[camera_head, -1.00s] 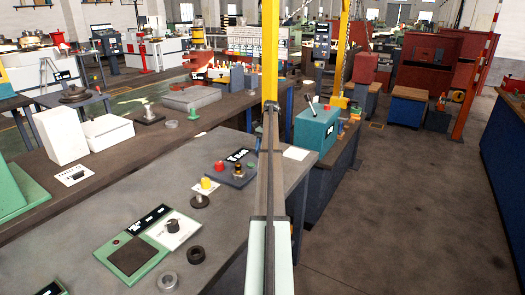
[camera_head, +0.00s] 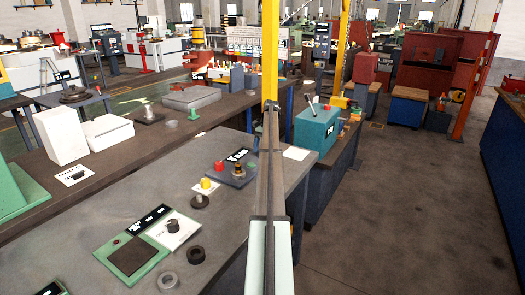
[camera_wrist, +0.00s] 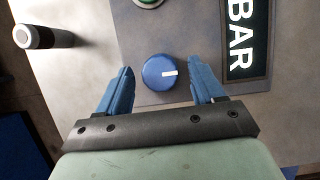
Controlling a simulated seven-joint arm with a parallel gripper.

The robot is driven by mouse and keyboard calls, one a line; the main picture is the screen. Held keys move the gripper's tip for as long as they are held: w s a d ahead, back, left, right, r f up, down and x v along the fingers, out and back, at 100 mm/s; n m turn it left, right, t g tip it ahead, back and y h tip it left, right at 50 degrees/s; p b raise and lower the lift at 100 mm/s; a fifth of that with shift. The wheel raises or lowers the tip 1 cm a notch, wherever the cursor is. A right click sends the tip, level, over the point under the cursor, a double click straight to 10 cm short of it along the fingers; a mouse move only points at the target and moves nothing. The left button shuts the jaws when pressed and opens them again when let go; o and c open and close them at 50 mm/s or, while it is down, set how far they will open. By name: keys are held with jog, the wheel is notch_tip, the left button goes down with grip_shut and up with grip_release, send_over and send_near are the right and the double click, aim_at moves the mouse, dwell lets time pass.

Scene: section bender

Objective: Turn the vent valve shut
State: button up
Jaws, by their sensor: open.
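A round blue knob (camera_wrist: 154,75) with a white pointer mark shows in the wrist view, on a grey panel (camera_wrist: 185,30). The mark points to the right of the picture. It is the only valve-like knob there, but I see no label naming it the vent valve. My gripper (camera_wrist: 161,70) is open, with one blue finger on each side of the knob. Gaps show between the fingers and the knob, and I cannot tell how deep the tips reach. In the head view I cannot make out the gripper or this knob.
A black "BAR" plate (camera_wrist: 246,38) lies right of the knob, and a green-rimmed button (camera_wrist: 148,2) above it. A black-and-white cylinder (camera_wrist: 42,37) sits at upper left. The head view shows a grey bench (camera_head: 120,200), a teal box (camera_head: 316,130) and open floor at right.

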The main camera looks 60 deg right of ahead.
jog(key=shift+d+r, duration=0.4)
jog(key=shift+r, duration=0.1)
jog(key=d, duration=1.1)
jog(key=shift+w, duration=0.15)
jog(key=shift+d, duration=0.35)
